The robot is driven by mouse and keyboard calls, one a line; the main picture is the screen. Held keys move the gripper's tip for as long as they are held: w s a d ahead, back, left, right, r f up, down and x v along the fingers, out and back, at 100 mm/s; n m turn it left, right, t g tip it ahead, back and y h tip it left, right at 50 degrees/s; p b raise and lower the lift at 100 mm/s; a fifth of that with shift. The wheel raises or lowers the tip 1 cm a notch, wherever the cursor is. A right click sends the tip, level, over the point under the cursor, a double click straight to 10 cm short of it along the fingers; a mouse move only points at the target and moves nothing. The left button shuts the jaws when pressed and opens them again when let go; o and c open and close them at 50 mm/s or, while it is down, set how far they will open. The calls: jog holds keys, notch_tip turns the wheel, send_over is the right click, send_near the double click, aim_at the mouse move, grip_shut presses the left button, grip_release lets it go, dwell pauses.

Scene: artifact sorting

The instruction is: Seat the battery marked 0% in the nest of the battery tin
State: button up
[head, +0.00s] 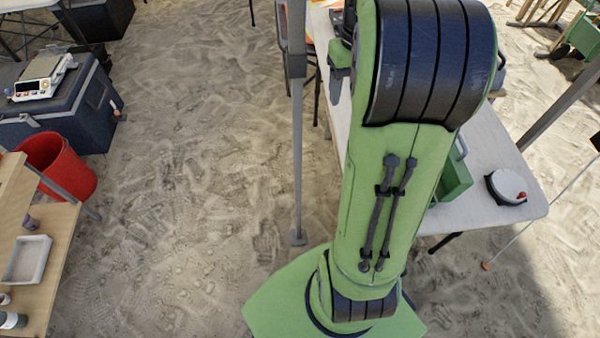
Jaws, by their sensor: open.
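I can make out neither the battery marked 0% nor the battery tin with its nest. My own green arm stands in front of much of the white table (490,150) and hides what is behind it. A small dark and green part shows at the arm's upper left, over the table edge. I cannot tell whether it is my wrist or another piece of my arm. No fingertips of my gripper can be made out.
A green box (456,182) and a round white-topped device (508,186) are on the table's right part. A metal pole (297,130) stands left of my arm. At left are a red bucket (62,165), a blue cooler (85,110) with a scale (42,78), and wooden shelves (45,260). Sand between is clear.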

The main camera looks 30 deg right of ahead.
jog(key=s+a+n+t, duration=0.1)
jog(key=s+a+t, duration=0.1)
jog(key=s+a, duration=0.4)
jog(key=s+a+n+t, duration=0.2)
jog(key=s+a, duration=0.4)
jog(key=a, duration=0.8)
jog(key=shift+s+r+n+t, duration=0.15)
jog(key=shift+r+n+t, duration=0.25)
jog(key=shift+t, duration=0.3)
